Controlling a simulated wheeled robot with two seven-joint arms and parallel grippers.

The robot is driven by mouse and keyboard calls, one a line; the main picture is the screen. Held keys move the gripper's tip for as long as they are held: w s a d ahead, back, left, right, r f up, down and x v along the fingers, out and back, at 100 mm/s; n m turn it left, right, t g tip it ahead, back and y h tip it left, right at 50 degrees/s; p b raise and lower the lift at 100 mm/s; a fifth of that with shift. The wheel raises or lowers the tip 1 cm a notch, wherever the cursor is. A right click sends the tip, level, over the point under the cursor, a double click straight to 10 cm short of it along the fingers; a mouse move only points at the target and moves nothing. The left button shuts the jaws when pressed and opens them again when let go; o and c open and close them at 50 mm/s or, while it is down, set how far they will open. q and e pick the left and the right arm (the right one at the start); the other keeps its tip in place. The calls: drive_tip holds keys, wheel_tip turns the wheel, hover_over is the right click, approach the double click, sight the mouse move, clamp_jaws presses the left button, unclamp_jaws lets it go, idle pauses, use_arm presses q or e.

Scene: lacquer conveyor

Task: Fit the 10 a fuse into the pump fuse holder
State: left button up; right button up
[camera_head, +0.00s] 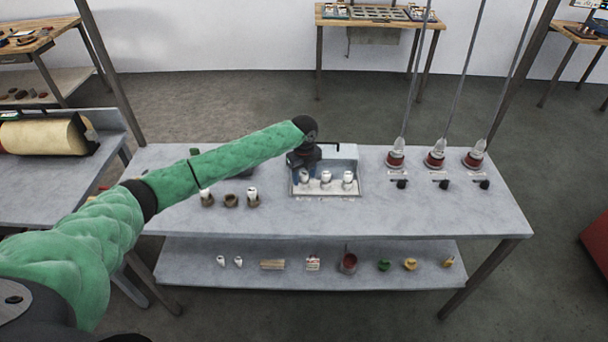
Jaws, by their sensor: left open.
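My left arm reaches in from the left, and its dark left gripper (303,168) is over the left part of a shallow open box (345,152) on the bench. The gripper is open, its fingers pointing down close to the leftmost white piece (305,177). I cannot tell whether they touch. Two similar white pieces stand to its right, a middle one (326,181) and a right one (348,181). Left of the box are three brown cups: left (207,201), middle (231,201) and right (253,201). The left and right cups hold white pieces; the middle looks empty. No fuse rating or pump label is readable. My right gripper is out of view.
Three red-and-white hanging units (435,159) on rods stand at the bench's right, with black knobs in front. The lower shelf (200,272) holds small white pieces, a red-filled pot (348,263) and coloured items. The bench top (300,218) is clear along its front.

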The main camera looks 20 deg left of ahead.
use_arm(q)
drive_tip(key=shift+r, duration=0.15)
drive_tip(key=shift+r+b, duration=0.35)
drive_tip(key=shift+r, duration=0.05)
wheel_tip(320, 180, up, 3)
drive_tip(key=shift+f+b, duration=0.2)
drive_tip(key=shift+b, duration=0.45)
wheel_tip(320, 180, up, 3)
drive_tip(key=shift+w+b, duration=0.1)
drive_tip(key=shift+b, duration=0.5)
drive_tip(key=shift+r, duration=0.55)
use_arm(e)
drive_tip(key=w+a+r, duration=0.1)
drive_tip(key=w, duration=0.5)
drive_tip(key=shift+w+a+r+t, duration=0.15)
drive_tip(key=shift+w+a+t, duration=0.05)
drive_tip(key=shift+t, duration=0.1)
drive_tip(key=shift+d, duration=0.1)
